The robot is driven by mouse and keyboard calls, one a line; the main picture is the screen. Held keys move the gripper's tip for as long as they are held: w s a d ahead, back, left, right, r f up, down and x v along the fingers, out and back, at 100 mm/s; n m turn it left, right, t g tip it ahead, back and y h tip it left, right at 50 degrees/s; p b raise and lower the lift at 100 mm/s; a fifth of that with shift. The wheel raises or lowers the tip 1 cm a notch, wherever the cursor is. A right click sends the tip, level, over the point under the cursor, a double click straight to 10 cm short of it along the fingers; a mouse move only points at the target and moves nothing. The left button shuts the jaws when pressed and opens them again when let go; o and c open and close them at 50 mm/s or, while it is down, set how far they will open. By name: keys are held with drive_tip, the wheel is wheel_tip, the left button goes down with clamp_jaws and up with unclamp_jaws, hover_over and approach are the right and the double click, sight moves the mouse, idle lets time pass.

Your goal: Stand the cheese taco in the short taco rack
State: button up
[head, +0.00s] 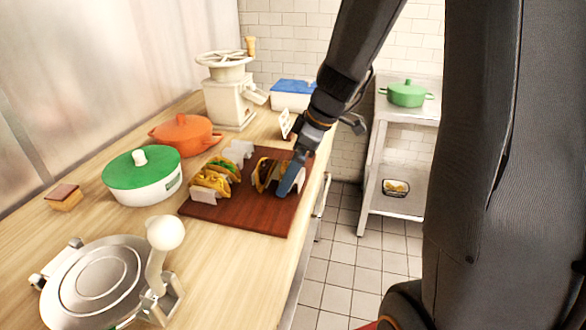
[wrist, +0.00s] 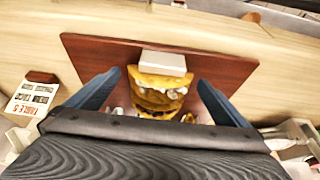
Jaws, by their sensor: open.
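A dark red board (head: 240,212) on the counter carries two groups of folded tacos in white racks. The left rack (head: 205,194) holds yellow-shelled tacos (head: 212,182), one with green filling. The tacos on the right (head: 264,170) show dark filling; their rack is mostly hidden. My gripper (head: 287,174) is down at this right group, its blue fingers apart. In the wrist view, the fingers stand either side of yellow shells (wrist: 160,82) with pale crumbs, beside a white rack end (wrist: 163,62). Nothing is visibly gripped. I cannot tell which taco is the cheese one.
A green-lidded pot (head: 143,175), an orange pot (head: 186,134) and a tortilla press (head: 100,285) stand on the counter left of the board. A white grinder (head: 230,100) stands behind. A printed card (wrist: 33,97) stands by the board. Bare counter lies in front.

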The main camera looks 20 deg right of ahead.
drive_tip(key=b+v, duration=0.1)
drive_tip(key=v, duration=0.7)
drive_tip(key=shift+f, duration=0.1)
idle(0.4)
